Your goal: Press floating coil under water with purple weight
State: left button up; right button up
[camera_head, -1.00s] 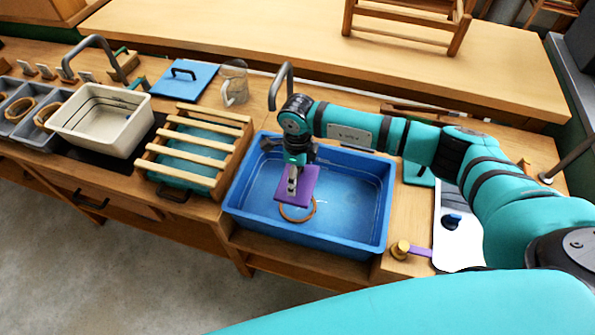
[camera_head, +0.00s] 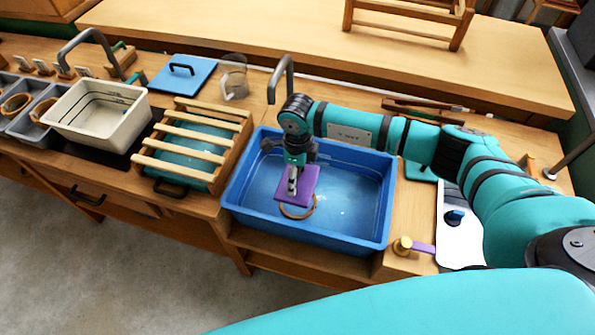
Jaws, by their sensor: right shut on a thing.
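The blue tub (camera_head: 375,240) stands on the bench with water in it. My right gripper (camera_head: 293,180) is over the tub, shut on the purple weight (camera_head: 307,184), a flat square plate with an upright handle. The tan coil (camera_head: 298,213) is in the tub, just below and partly hidden by the weight. Its front arc shows past the weight's near edge. I cannot tell whether weight and coil touch, nor how deep the coil lies. My left gripper is out of view.
A wooden slatted rack (camera_head: 190,145) stands left of the tub, then a cream basin (camera_head: 100,117) and grey bins with coils. A tap (camera_head: 284,75) rises behind the tub. A brass knob with a purple strap (camera_head: 403,244) sits at the front right.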

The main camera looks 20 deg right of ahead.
jog(key=shift+f+b, duration=5.6)
jog(key=shift+f, duration=0.9)
jog(key=shift+r, duration=0.15)
jog(key=o, duration=1.5)
jog(key=shift+o, duration=0.2)
notch_tip(320, 180, up, 10)
jog(key=p, duration=0.7)
jog(key=shift+r, duration=0.2)
jog(key=shift+r+p, duration=2.2)
jog(key=shift+r, duration=1.1)
